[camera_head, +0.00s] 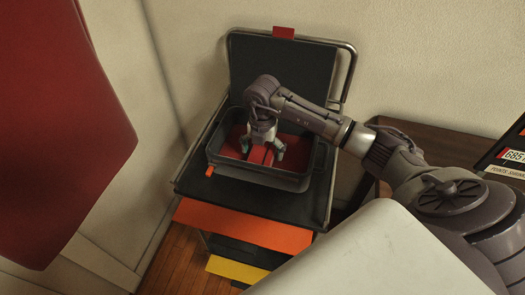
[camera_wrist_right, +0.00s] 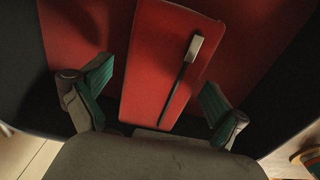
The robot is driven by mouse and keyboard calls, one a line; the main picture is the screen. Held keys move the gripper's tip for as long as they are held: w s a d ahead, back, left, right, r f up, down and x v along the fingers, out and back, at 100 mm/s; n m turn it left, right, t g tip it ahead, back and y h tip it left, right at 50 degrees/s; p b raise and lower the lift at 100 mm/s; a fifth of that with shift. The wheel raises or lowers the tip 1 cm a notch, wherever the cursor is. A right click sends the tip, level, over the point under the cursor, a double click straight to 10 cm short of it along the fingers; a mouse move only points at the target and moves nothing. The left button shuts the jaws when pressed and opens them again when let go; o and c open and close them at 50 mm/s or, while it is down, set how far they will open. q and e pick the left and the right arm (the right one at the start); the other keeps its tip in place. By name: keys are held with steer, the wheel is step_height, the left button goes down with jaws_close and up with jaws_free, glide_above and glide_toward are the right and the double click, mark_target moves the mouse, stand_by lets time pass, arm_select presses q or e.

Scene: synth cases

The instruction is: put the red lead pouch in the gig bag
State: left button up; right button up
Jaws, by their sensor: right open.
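The gig bag (camera_head: 290,182) appears as an open, dark, tub-like container with a red inside, sitting on a black folding-chair seat. The red lead pouch (camera_wrist_right: 150,50) is a flat red rectangle with a dark line and a pale tab on it. It lies over the red lining inside the bag; in the head view a bit of it (camera_head: 258,155) shows below my gripper. My right gripper (camera_head: 262,150) reaches down into the bag. Its fingers (camera_wrist_right: 157,92) are open, one on each side of the pouch, with gaps showing. I cannot tell how high they are above it. My left gripper is out of view.
The chair's black backrest (camera_head: 280,75) stands behind the bag, against a pale wall. Orange (camera_head: 240,224) and yellow (camera_head: 236,270) pieces show below the seat. A brown wooden table (camera_head: 440,146) is at right. A large dark red panel (camera_head: 60,130) fills the left.

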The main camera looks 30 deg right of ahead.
mark_target(263, 151)
steer(key=shift+r, duration=0.45)
step_height(263, 151, up, 11)
steer(key=b, duration=0.1)
steer(key=shift+r, duration=0.15)
